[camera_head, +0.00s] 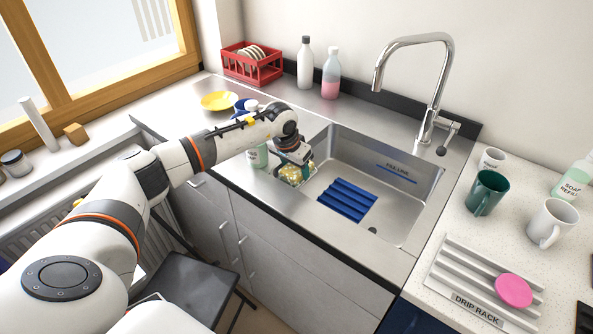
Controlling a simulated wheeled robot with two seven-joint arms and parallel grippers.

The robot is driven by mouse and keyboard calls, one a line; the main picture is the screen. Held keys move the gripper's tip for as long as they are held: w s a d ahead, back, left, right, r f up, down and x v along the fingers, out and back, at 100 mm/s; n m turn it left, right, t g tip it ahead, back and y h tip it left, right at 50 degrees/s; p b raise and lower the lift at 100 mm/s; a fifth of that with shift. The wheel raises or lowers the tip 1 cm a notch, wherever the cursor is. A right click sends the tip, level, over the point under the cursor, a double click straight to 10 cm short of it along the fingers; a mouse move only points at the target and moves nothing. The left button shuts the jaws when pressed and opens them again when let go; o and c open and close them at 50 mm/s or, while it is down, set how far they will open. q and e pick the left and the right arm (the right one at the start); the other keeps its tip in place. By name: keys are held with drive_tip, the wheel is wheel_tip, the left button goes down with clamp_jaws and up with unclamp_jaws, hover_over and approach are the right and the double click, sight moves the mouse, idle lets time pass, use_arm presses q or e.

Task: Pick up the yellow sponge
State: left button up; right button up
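The yellow sponge (290,175) shows at the left edge of the sink (400,205), small and partly covered by my gripper. My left gripper (296,165) points down right over the sponge, with its fingers at or around it. The fingers and the sponge overlap in this view, so I cannot tell whether they are closed on it. What lies under the sponge is hard to make out. My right gripper is not in view.
A blue ribbed mat (347,200) lies in the sink. A pale green container (257,157) stands close left of my gripper. The tall faucet (432,95) rises behind the sink. Mugs (487,193) and a drip rack (470,275) with a pink disc (513,290) are at right.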

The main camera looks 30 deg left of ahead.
use_arm(q)
drive_tip(key=c, duration=0.4)
drive_tip(key=shift+r+p, duration=0.35)
drive_tip(key=shift+p, duration=0.25)
drive_tip(key=shift+d+r+b, duration=0.5)
drive_tip(key=shift+d+b, duration=0.1)
drive_tip(key=shift+b, duration=0.2)
drive_tip(key=shift+s+d+r+b, duration=0.2)
drive_tip(key=shift+d+b, duration=0.5)
drive_tip(key=shift+d, duration=2.1)
drive_tip(key=shift+s+d+f+b, duration=0.2)
drive_tip(key=shift+d+b, duration=0.5)
drive_tip(key=shift+d, duration=2.1)
drive_tip(key=shift+s+d+r+b, duration=0.25)
drive_tip(key=shift+d+b, duration=0.45)
drive_tip(key=shift+d, duration=2.1)
drive_tip(key=shift+f, duration=0.1)
